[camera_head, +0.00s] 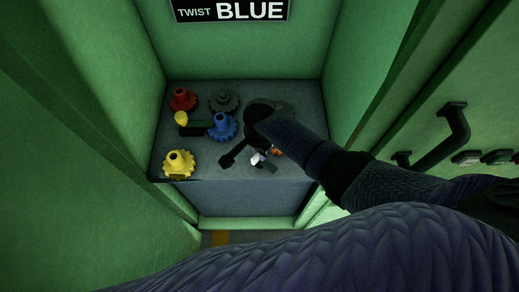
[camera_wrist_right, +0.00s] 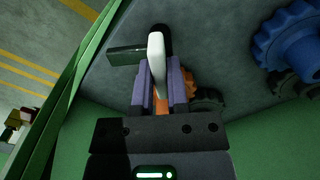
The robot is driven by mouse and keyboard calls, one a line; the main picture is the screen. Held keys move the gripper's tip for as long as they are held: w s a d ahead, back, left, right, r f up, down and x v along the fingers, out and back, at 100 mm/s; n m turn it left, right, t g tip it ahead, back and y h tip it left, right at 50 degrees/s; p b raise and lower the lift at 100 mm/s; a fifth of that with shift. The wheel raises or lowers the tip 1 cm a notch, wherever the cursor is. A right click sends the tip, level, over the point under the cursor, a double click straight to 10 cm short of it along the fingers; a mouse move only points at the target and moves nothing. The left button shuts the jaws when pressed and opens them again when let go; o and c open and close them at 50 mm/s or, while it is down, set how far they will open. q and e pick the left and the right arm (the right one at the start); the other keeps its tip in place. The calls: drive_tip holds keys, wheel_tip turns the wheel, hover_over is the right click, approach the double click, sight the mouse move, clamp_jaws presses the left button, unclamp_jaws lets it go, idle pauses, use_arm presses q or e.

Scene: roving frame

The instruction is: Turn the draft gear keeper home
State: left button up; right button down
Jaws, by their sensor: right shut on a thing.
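My right gripper (camera_wrist_right: 158,88) is shut on a white handle (camera_wrist_right: 156,60), which stands between its purple finger pads in the right wrist view. A short dark bar (camera_wrist_right: 124,53) shows beside the handle's far end. In the head view the white handle (camera_head: 257,158) is a small patch below my dark right wrist, which hides much of the gripper. An orange gear (camera_wrist_right: 190,84) lies just behind the fingers, mostly covered. A second keeper, with a yellow knob (camera_head: 181,118) and a dark bar (camera_head: 196,128), sits at the left. No label tells which keeper is the draft one. My left gripper is not in view.
On the grey shelf (camera_head: 200,167) stand a red gear (camera_head: 182,99), a dark grey gear (camera_head: 224,101), a blue gear (camera_head: 222,126) and a yellow gear (camera_head: 179,163). Green walls close in both sides. A sign (camera_head: 233,11) reads "TWIST BLUE". A dark handle (camera_head: 455,125) juts out at right.

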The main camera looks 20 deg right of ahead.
drive_tip(key=n+p, duration=0.1)
drive_tip(key=n, duration=0.1)
drive_tip(key=shift+r+n, duration=0.1)
drive_tip(key=shift+n, duration=0.2)
drive_tip(key=n+p, duration=0.1)
drive_tip(key=n, duration=0.2)
drive_tip(key=shift+n, duration=0.3)
drive_tip(key=n, duration=0.4)
drive_tip(key=shift+n+p, duration=0.3)
drive_tip(key=n, duration=0.5)
drive_tip(key=shift+n, duration=0.4)
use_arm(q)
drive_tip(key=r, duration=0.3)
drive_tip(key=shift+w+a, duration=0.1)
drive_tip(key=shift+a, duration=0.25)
use_arm(e)
drive_tip(key=shift+n, duration=0.4)
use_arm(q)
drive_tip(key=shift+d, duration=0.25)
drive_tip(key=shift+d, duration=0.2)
